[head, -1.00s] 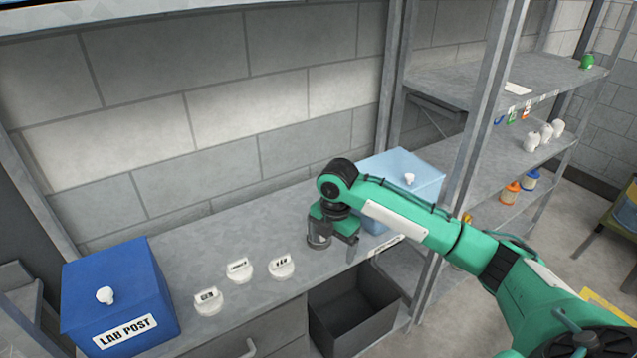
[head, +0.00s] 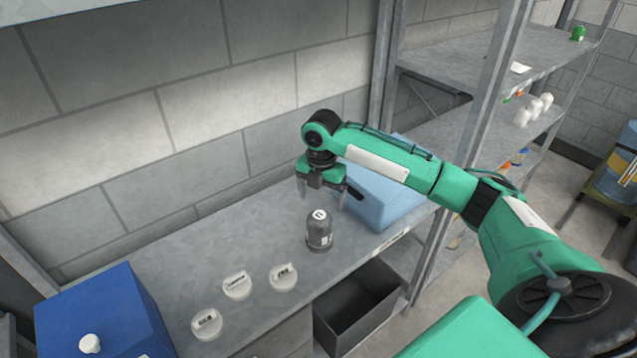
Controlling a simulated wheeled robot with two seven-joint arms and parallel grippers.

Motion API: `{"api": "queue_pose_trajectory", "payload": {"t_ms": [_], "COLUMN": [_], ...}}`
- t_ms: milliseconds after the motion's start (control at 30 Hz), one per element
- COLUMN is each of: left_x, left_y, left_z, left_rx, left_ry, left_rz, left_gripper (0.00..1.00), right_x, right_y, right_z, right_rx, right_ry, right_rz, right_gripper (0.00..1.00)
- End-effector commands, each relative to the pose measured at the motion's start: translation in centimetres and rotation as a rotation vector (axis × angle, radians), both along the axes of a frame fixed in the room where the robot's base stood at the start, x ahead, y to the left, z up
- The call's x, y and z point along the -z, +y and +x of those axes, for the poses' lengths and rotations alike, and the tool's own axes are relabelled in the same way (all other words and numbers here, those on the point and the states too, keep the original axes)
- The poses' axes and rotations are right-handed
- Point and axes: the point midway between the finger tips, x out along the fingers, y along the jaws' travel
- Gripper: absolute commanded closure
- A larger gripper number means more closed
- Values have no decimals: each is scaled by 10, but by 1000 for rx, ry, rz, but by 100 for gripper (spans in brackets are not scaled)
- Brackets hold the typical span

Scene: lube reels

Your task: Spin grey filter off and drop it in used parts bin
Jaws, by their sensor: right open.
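The grey filter (head: 319,232), a dark grey can with a pale label on top, stands upright on the bench. My right gripper (head: 322,198) is open and empty just above and behind it, fingers pointing down, apart from the filter. A dark open bin (head: 358,308) sits below the bench's front edge, in front of the filter; its inside looks empty. I cannot read a used-parts label on it. My left gripper is not in view.
Three white labelled caps (head: 237,285) stand left of the filter on the bench (head: 190,255). A blue box (head: 95,310) is at the far left. A light blue box (head: 375,195) stands close behind my right gripper. A shelf post (head: 485,110) rises beside my right arm.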

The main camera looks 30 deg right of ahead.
Motion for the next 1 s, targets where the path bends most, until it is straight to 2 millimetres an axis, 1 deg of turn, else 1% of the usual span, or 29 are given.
{"api": "queue_pose_trajectory", "payload": {"t_ms": [33,100,233,400,500,567,700,967,1000], "left_x": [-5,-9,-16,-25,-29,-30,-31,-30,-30], "left_y": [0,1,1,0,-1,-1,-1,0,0], "left_z": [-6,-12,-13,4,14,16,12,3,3], "left_rx": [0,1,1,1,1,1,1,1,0], "left_ry": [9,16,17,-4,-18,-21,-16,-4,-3], "left_rz": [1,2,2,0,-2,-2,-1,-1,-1], "left_gripper": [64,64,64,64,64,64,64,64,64], "right_x": [8,22,48,78,91,96,104,106,106], "right_y": [1,0,0,1,0,0,0,0,0], "right_z": [-1,-1,-1,-1,0,0,0,0,0], "right_rx": [0,0,1,0,1,0,0,-1,-1], "right_ry": [6,4,4,3,1,1,0,-1,-1], "right_rz": [1,0,0,1,0,0,0,0,0], "right_gripper": [13,13,13,13,13,13,13,13,16]}}
